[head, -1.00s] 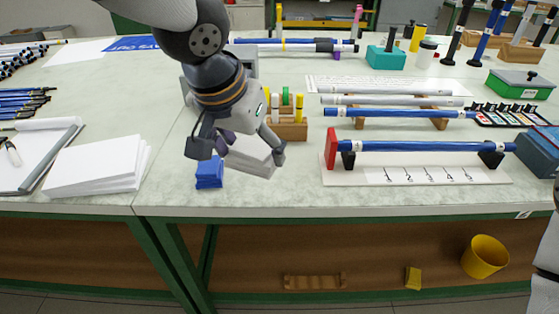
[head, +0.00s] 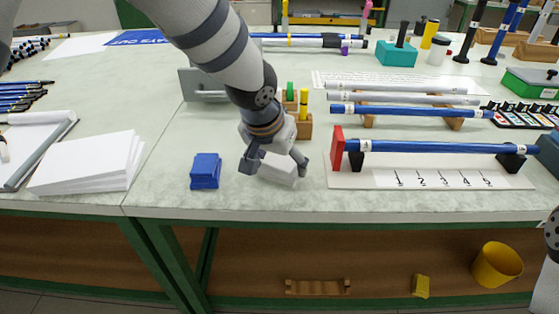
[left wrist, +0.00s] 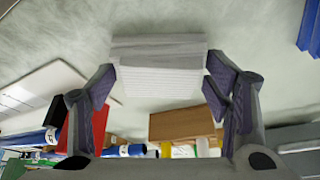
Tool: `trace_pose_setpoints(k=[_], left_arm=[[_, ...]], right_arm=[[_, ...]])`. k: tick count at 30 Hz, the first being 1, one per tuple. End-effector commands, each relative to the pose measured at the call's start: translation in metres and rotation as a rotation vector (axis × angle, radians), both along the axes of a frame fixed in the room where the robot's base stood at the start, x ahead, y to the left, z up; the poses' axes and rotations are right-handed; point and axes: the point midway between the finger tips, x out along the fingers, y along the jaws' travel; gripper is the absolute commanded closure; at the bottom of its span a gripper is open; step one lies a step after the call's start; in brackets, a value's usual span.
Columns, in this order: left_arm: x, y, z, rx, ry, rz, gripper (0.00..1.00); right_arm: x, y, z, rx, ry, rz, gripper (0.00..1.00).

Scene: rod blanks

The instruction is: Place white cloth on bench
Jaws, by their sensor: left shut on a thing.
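The white cloth (head: 282,170) is a folded block near the bench's front edge. It lies between the fingers of my left gripper (head: 272,163), left of the red end block. In the left wrist view the folded cloth (left wrist: 158,52) sits between the fingertips of the left gripper (left wrist: 160,88), its layered edge showing. The gripper is shut on it. I cannot tell whether its underside touches the bench (head: 235,200). My right gripper is out of view; only part of my right arm shows at the right edge.
A folded blue cloth (head: 205,171) lies to the left. A wooden block (head: 304,127) with coloured pegs stands behind. The red end block (head: 337,150) of a numbered rod stand is close on the right. A paper stack (head: 90,165) lies far left. The bench front between is clear.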

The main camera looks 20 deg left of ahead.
Motion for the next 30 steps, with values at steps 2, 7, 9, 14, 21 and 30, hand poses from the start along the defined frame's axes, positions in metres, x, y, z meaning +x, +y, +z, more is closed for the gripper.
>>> trace_pose_setpoints(k=[2,7,9,14,21,30], left_arm=[[0.0,0.0,-0.001,0.0,0.0,0.0,0.56],[0.0,0.0,-0.001,0.0,0.0,0.0,0.09],[0.0,0.0,-0.001,0.0,0.0,0.0,0.09],[0.0,0.0,-0.001,0.0,0.0,0.0,0.09],[-0.012,0.002,0.04,-0.002,-0.014,0.001,0.09],[-0.041,0.005,0.105,-0.002,-0.011,0.002,0.09]], right_arm=[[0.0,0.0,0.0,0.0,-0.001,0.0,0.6],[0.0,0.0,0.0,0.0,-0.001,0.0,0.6],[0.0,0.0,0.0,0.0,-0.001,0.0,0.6],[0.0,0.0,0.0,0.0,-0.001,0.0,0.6],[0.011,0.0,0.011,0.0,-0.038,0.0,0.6],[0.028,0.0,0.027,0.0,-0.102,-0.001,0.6]])
